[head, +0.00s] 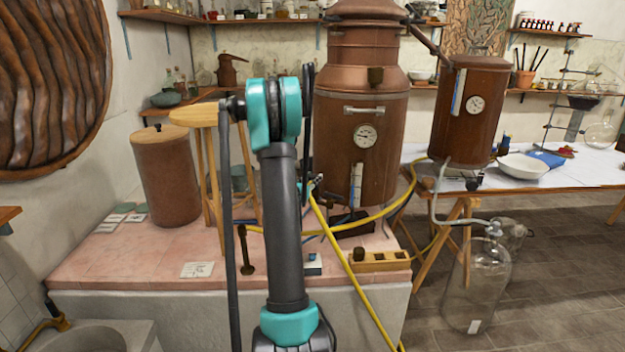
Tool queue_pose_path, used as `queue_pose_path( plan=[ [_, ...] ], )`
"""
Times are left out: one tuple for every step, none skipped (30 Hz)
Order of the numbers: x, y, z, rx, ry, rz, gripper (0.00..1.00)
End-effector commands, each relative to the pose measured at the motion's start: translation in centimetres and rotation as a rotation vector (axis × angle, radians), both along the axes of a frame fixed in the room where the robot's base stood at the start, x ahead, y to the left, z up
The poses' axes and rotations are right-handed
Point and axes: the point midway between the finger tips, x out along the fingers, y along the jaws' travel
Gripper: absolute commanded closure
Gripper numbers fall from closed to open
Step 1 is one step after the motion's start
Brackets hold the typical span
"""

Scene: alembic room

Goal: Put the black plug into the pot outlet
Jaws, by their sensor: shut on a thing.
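The copper pot (338,130) stands on the pink tiled plinth behind my arm, with a round dial and a sight tube on its front. Its outlet cannot be made out clearly; the lower left of the pot is partly behind my arm. My gripper (313,184) shows only as a small teal and dark part beside my arm, close to the pot's lower left side. It is shut on a small dark thing, apparently the black plug, mostly hidden. I cannot tell whether the plug touches the pot.
A wooden block (385,263) with a dark stopper and holes lies at the plinth's (120,262) front edge. A yellow hose (345,262) runs past it. A wooden stool (199,117) and brown crock (165,178) stand left. A glass carboy (475,290) stands on the floor right.

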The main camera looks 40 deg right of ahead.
Motion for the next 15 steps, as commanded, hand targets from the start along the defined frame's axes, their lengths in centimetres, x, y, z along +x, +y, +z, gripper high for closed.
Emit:
queue_pose_path(
  plan=[
    [0.00, 0.00, -0.06, 0.000, 0.000, 0.000, 1.00],
    [0.01, 0.00, -0.09, 0.000, 0.000, 0.000, 1.00],
    [0.00, -0.01, -0.13, 0.000, 0.000, 0.000, 1.00],
    [0.01, 0.00, -0.16, 0.000, 0.000, 0.000, 1.00],
    [0.00, -0.01, -0.20, 0.000, 0.000, 0.000, 1.00],
    [0.01, 0.00, -0.24, 0.000, 0.000, 0.000, 1.00],
    [0.01, 0.00, -0.27, 0.000, 0.000, 0.000, 1.00],
    [0.02, -0.01, -0.31, 0.000, 0.000, 0.000, 1.00],
    [0.02, -0.01, -0.31, 0.000, 0.000, 0.000, 1.00],
    [0.01, 0.00, -0.30, 0.000, 0.000, 0.000, 1.00],
    [0.01, 0.00, -0.31, 0.000, 0.000, 0.000, 1.00],
    [0.01, 0.00, -0.30, 0.000, 0.000, 0.000, 0.68],
    [0.01, 0.00, -0.30, 0.000, 0.000, 0.000, 0.64],
    [0.01, 0.00, -0.30, 0.000, 0.000, 0.000, 0.60],
    [0.01, 0.00, -0.30, 0.000, 0.000, 0.000, 0.55]
  ],
)
